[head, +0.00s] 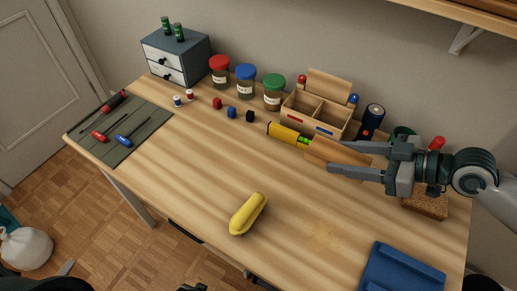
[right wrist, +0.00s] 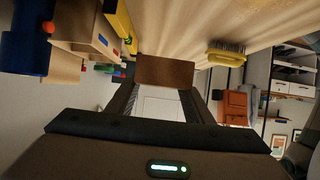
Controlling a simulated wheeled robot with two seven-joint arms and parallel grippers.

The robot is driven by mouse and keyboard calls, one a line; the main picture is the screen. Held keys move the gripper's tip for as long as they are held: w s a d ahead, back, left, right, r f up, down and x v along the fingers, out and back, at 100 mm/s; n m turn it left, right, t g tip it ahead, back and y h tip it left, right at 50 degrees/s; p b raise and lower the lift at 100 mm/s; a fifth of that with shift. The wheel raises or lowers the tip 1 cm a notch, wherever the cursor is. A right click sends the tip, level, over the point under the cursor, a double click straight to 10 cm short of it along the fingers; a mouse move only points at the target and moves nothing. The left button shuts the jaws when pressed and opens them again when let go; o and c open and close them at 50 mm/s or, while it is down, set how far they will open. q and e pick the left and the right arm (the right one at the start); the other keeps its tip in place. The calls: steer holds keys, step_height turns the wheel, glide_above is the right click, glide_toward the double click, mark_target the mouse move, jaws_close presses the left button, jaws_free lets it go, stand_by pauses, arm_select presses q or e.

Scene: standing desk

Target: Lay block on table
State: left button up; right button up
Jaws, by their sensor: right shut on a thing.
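My right gripper (head: 335,158) reaches in from the right over the desk. It is shut on a brown wooden block (head: 338,153), which lies lengthwise between its two fingers. The block also shows in the right wrist view (right wrist: 165,72), with a finger on each side. The wooden table (head: 190,160) is below it; I cannot tell how far the block is above the top. My left gripper is not clearly seen.
A yellow level (head: 287,133) and a wooden organizer (head: 315,113) are close behind the block. A brown block-like thing (head: 427,206) is under my wrist. The table's middle is clear.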

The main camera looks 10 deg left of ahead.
steer(key=p, duration=0.2)
glide_above(289, 179)
step_height(289, 179, down, 7)
steer(key=shift+r, duration=0.1)
arm_select(q)
steer(key=shift+w+d+r+t, duration=0.3)
steer(key=shift+w+d+t, duration=0.05)
steer(key=shift+w+d, duration=0.2)
steer(key=shift+w+d+r+t, duration=0.25)
steer(key=shift+w+d+t, duration=0.1)
steer(key=shift+w+d, duration=0.2)
arm_select(e)
step_height(289, 179, down, 3)
steer(key=shift+f, duration=0.1)
steer(key=shift+f+p, duration=0.3)
steer(key=shift+f, duration=0.15)
arm_select(q)
steer(key=shift+s, duration=0.15)
steer(key=shift+f, duration=0.1)
arm_select(e)
steer(key=shift+f, duration=0.1)
